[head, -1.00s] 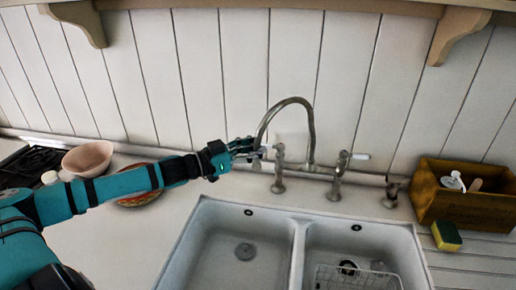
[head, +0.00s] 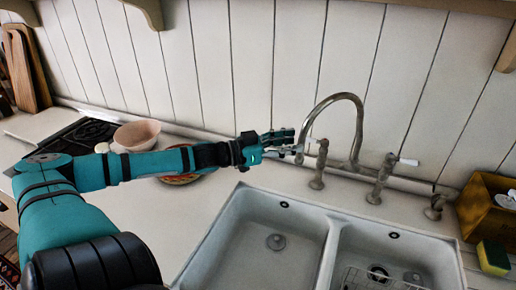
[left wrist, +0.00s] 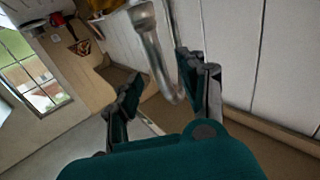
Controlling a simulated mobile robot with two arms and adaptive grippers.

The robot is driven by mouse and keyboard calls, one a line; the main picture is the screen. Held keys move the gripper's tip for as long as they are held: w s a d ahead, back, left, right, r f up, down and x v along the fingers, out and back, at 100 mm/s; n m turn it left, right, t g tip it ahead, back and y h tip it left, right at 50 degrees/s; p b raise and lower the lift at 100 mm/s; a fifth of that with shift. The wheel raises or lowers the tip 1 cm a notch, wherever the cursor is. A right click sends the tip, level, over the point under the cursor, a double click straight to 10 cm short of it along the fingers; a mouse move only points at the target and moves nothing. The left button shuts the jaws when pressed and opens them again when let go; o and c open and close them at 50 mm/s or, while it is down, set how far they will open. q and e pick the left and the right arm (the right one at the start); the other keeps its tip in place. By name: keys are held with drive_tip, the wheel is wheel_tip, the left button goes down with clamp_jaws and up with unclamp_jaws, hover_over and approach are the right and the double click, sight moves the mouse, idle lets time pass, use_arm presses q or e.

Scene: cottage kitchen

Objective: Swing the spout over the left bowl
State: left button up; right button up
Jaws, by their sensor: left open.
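The curved metal spout (head: 336,98) arches up from the tap behind the sink, and its free end hangs to the left. The left bowl (head: 262,250) of the white sink is empty, with a drain in its floor. My left gripper (head: 292,145) is open at the spout's free end, behind and above the left bowl's back rim. In the left wrist view, the spout (left wrist: 155,52) runs between the two spread fingers of my left gripper (left wrist: 160,90). I cannot tell whether a finger touches it. My right gripper is out of view.
Two tap handles (head: 319,165) (head: 381,180) stand beside the spout's base. The right bowl (head: 350,245) holds a wire rack. A wooden box (head: 480,208) and a sponge (head: 492,257) are at the right. A pale bowl (head: 137,133) and a stove (head: 80,135) are at the left.

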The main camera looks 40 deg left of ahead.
use_arm(q)
drive_tip(key=v, duration=0.8)
drive_tip(key=shift+s, duration=0.3)
drive_tip(key=shift+a+f, duration=0.1)
drive_tip(key=shift+f, duration=0.05)
idle(0.3)
